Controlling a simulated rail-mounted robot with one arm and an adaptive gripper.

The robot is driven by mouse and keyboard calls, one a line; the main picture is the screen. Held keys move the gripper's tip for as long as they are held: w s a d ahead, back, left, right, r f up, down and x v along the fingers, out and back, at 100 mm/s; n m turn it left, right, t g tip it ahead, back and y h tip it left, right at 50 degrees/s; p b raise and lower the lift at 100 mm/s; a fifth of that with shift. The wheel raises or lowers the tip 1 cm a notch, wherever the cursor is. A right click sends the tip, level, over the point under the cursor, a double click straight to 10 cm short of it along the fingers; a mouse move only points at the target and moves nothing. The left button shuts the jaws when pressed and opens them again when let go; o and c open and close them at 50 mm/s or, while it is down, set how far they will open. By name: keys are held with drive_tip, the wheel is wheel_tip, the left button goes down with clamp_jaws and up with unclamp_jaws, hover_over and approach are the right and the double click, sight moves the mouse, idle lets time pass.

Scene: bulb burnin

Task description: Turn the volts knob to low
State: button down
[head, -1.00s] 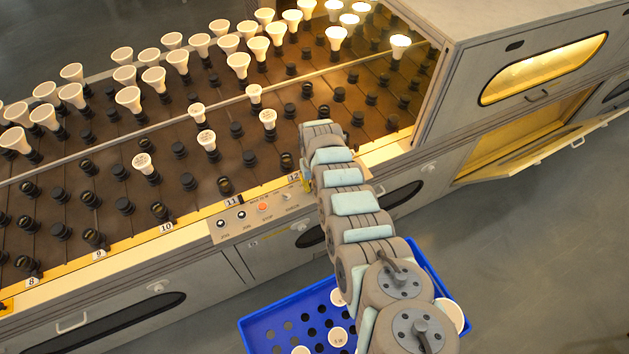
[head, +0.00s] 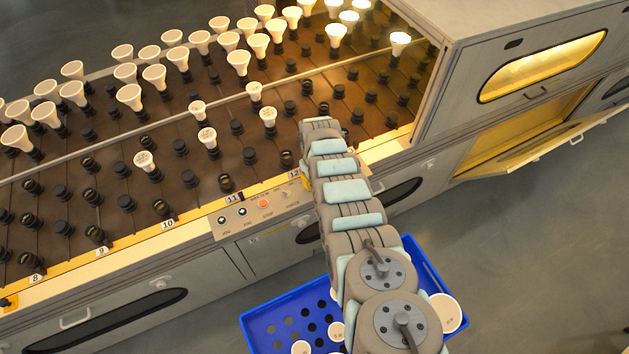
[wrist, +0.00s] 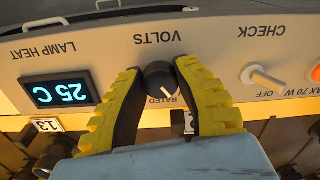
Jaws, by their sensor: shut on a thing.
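The volts knob (wrist: 158,76) is a round dark knob with a white pointer line, under the upside-down VOLTS label in the wrist view. The pointer is directed down and slightly right in the picture, beside the RATED mark (wrist: 162,99). My gripper (wrist: 160,70) has yellow ribbed fingers, one on each side of the knob, and is shut on it.
The wrist view shows a lamp heat display (wrist: 60,92) reading 25 C on the left and a check switch (wrist: 262,77) on the right. In the head view, a bed of sockets and bulbs lies behind the panel (head: 262,207). A blue crate (head: 262,325) stands below my arm.

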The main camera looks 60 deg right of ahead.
drive_tip(key=shift+s+n, duration=0.1)
drive_tip(key=shift+n, duration=0.2)
idle(3.2)
drive_tip(key=c, duration=0.7)
unclamp_jaws()
drive_tip(key=shift+s, duration=0.15)
drive_tip(key=shift+r, duration=0.15)
drive_tip(key=shift+r, duration=1.25)
wheel_tip(320, 180, up, 9)
